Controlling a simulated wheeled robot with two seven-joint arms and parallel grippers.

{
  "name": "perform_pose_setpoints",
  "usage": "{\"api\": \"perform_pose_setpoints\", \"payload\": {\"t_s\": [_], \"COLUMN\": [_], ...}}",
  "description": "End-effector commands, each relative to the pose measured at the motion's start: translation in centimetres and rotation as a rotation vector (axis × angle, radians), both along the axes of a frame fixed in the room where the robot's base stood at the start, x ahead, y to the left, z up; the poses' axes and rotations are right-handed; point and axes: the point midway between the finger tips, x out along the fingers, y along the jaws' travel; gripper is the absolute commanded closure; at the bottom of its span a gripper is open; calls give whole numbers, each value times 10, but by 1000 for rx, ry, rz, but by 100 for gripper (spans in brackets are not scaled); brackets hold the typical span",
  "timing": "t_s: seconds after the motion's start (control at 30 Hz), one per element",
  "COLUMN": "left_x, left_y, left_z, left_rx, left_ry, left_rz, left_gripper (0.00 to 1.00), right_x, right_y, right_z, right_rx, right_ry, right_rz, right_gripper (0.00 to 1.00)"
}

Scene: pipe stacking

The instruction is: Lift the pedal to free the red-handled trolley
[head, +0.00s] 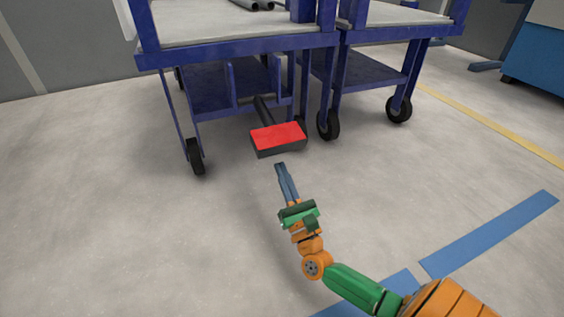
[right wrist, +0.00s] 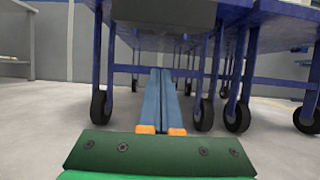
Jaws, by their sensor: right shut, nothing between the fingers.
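The pedal (head: 278,137) has a red top and dark sides. It sticks out low at the front of a blue trolley (head: 237,48) on a dark bar. My right gripper (head: 280,166) is shut and empty, its fingers pointing at the pedal from just in front of it. In the right wrist view, the shut fingers (right wrist: 160,72) point forward, below a dark block (right wrist: 163,12) at the top edge that looks like the pedal's underside. A gap shows between them. No red handle shows, so I cannot tell which trolley has it. My left gripper is out of view.
A second blue trolley (head: 380,33) stands close on the right. Both have black wheels, such as the front left one (head: 195,156). Grey pipes (head: 257,4) lie on the left trolley's top. Blue floor strips (head: 490,235) lie at the right; the floor left of my arm is clear.

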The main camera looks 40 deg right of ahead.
Motion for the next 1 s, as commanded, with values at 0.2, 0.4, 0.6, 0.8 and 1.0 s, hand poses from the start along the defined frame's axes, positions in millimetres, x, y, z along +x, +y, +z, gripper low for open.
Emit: {"api": "perform_pose_setpoints", "payload": {"t_s": [0.2, 0.4, 0.6, 0.8, 1.0], "left_x": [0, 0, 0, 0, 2], "left_y": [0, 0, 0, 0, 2], "left_z": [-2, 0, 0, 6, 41], "left_rx": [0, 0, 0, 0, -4], "left_ry": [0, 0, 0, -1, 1], "left_rz": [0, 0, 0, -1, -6], "left_gripper": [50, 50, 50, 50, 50], "right_x": [7, 4, 4, 4, 4], "right_y": [-1, -1, -1, -1, -1], "right_z": [31, 44, 45, 48, 62], "right_rx": [3, 1, 0, 2, 18], "right_ry": [-1, 2, 2, 10, 81], "right_rz": [1, 1, 1, 0, -2], "right_gripper": [100, 100, 100, 100, 100]}}
